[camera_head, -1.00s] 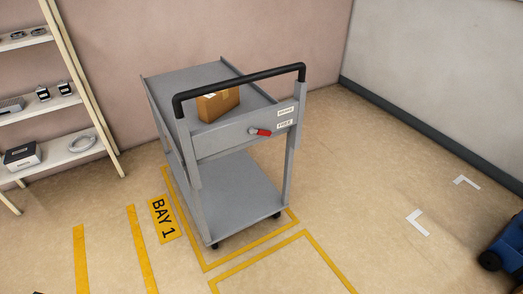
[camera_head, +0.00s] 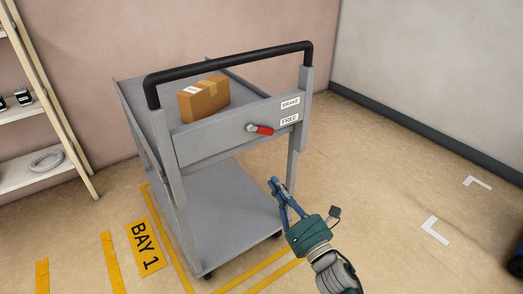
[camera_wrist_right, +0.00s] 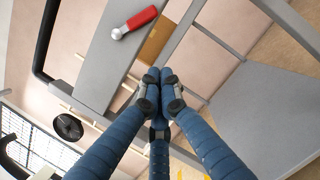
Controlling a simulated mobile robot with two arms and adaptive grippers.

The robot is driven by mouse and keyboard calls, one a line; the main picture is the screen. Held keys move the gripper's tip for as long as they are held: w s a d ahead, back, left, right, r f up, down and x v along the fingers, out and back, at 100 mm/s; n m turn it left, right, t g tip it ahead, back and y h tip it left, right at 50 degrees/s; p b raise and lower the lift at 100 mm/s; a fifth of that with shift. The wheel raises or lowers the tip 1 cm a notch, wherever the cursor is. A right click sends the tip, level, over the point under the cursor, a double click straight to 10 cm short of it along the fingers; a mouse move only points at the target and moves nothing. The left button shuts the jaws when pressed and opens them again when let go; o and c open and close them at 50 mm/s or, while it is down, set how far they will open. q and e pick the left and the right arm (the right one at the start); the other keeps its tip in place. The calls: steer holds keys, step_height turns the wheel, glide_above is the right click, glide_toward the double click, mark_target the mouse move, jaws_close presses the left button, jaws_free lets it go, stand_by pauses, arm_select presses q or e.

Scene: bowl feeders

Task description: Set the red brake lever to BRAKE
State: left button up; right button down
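The brake lever (camera_head: 264,130) has a red grip on a silver pivot, on the grey end panel of the cart (camera_head: 205,152). Its grip points right and slightly down, nearer the FREE label (camera_head: 289,120) than the BRAKE label (camera_head: 290,103) above it. The lever also shows at the top of the right wrist view (camera_wrist_right: 141,18). My right gripper (camera_head: 274,182) is below the lever and apart from it. In the right wrist view its blue fingers (camera_wrist_right: 160,76) meet at the tips, with nothing seen between them. My left gripper is not in view.
A black push handle (camera_head: 230,62) arches over the cart's near end. A cardboard box (camera_head: 204,99) sits on the top shelf. Shelving (camera_head: 40,160) stands at the left. Open floor lies to the right of the cart.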

mark_target(261, 130)
steer(key=w+a+r, duration=0.3)
steer(key=w+r, duration=0.2)
steer(key=w, duration=0.5)
steer(key=shift+r, duration=0.2)
stand_by(0.5)
steer(key=shift+w+d+r+n, duration=0.1)
steer(key=shift+d+n, duration=0.05)
steer(key=shift+n, duration=0.25)
